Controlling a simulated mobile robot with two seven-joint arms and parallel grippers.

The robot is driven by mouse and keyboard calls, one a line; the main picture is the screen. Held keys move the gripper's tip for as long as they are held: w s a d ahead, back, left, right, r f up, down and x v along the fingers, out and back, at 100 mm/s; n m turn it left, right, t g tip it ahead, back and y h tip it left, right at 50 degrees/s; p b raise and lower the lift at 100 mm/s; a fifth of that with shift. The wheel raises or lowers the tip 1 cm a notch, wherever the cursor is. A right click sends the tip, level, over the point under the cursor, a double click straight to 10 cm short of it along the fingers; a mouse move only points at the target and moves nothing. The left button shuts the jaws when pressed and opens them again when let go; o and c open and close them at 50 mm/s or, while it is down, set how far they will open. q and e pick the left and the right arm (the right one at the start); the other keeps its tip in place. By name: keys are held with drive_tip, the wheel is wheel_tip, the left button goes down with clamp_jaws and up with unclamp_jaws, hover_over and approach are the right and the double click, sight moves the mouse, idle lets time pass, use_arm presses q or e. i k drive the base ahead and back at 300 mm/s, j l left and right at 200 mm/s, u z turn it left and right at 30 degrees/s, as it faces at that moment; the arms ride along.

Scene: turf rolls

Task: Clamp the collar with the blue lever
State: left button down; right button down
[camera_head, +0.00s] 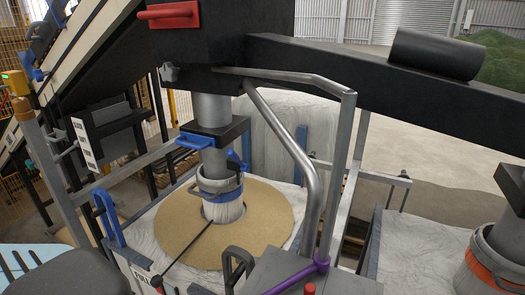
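A grey vertical spout (211,108) comes down from a dark overhead housing. A black block (222,130) sits around the spout, with a blue handle-like lever (196,141) sticking out at its front left. Below it, a grey-blue collar band (218,186) encircles the lower spout and the white bag neck (224,211). A small blue part (236,160) shows behind the spout, above the collar's right side. I cannot tell whether the collar is tight. Neither of my grippers is recognisable in view.
A red handle (168,14) is on the upper housing. A bent grey pipe (299,160) and frame post (341,170) stand right of the spout. A thin black rod crosses the disc. A second spout with an orange collar (495,262) is at lower right.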

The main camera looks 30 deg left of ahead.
sight(231, 153)
drive_tip(key=l, duration=0.15)
drive_tip(key=u, duration=1.85)
drive_tip(key=l, duration=0.05)
